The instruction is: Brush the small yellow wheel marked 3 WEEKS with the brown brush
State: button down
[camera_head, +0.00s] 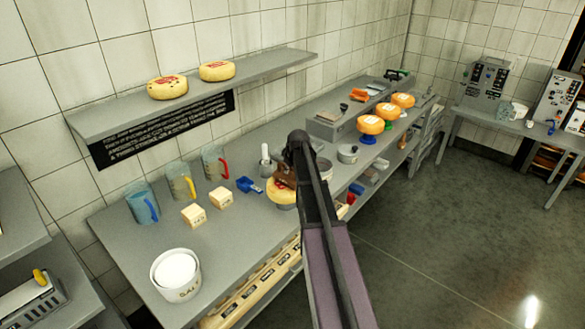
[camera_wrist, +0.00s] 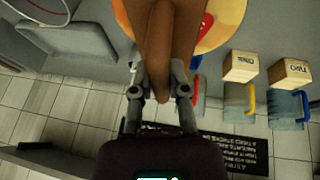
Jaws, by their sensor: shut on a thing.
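A small yellow wheel (camera_head: 275,195) with red on its top stands at the middle of the grey bench; its label cannot be read. My gripper (camera_wrist: 158,84) is shut on the handle of the brown brush (camera_wrist: 155,40), which points up the wrist picture. The brush (camera_head: 285,174) is over the top of the wheel in the head view. In the wrist view the yellow wheel (camera_wrist: 229,25) is partly behind the brush, and a red mark shows at the brush's right. The brush's far end is cut off, so contact with the wheel cannot be told.
Two yellow wheels (camera_head: 168,87) (camera_head: 217,71) sit on the wall shelf (camera_head: 130,112). Several jugs (camera_head: 182,182), two pale blocks (camera_head: 194,215), a blue scoop (camera_head: 249,185) and a white tub (camera_head: 176,272) stand left of the wheel. Orange wheels (camera_head: 370,124) stand farther right.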

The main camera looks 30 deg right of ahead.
jog(key=shift+a, duration=0.35)
jog(key=shift+s+a, duration=0.2)
jog(key=shift+a, duration=1.35)
jog(key=shift+a, duration=0.15)
jog(key=shift+s+a, duration=0.1)
jog(key=shift+a, duration=1.35)
jog(key=shift+w+a, duration=0.1)
jog(key=shift+w, duration=1)
jog(key=shift+w+d, duration=0.1)
jog(key=shift+d, duration=1.6)
